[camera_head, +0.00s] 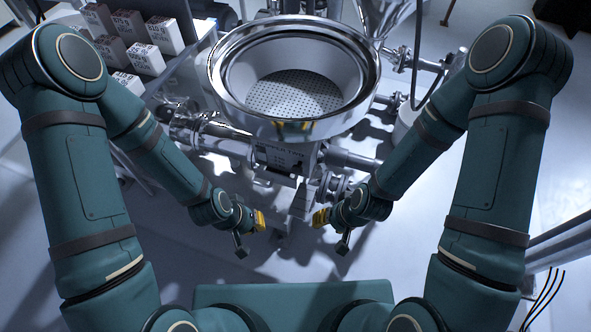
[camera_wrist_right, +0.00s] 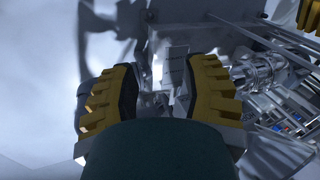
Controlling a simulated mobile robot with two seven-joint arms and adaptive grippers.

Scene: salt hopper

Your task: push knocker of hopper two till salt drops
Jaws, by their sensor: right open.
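A round polished steel hopper (camera_head: 237,100) with a perforated plate inside stands at the top middle of the head view. Pipes and fittings sit below its rim. The left gripper's fingers are too small to judge.
Several labelled boxes (camera_head: 128,22) stand on a shelf at the upper left. Steel pipework (camera_head: 215,133) runs under the hopper. A dark hose (camera_head: 419,60) hangs at the hopper's right. Pale floor (camera_head: 560,150) is open at the right. Dark cables (camera_head: 542,300) show at the lower right.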

